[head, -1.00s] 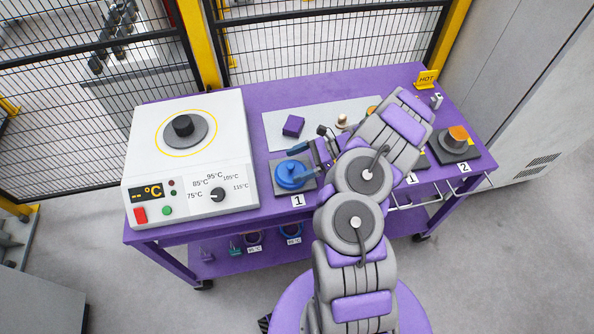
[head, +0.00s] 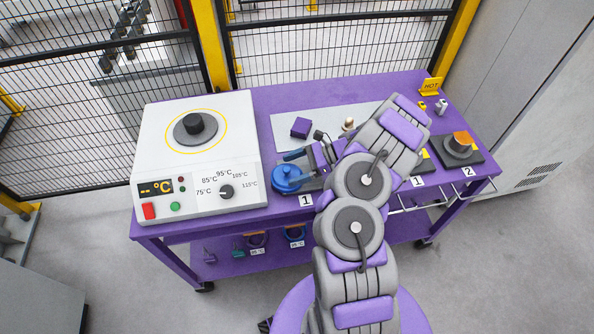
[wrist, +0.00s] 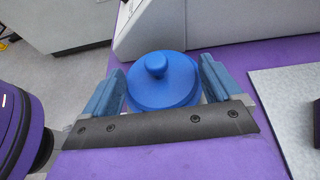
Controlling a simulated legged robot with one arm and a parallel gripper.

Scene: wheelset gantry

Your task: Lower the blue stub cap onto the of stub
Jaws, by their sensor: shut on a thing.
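The blue stub cap (head: 287,178), a round disc with a knob on top, is at the table's front, just right of the white heater box. In the wrist view the cap (wrist: 163,85) sits upright between the two blue fingers of my gripper (wrist: 161,70). In the head view my gripper (head: 297,167) reaches the cap from the right, shut on it. The cap overlaps the grey plate (head: 309,186) behind the label 1. No stub shows under the cap, and I cannot tell the gap below it.
The white heater box (head: 197,150) with a dial and display stands close on the left.

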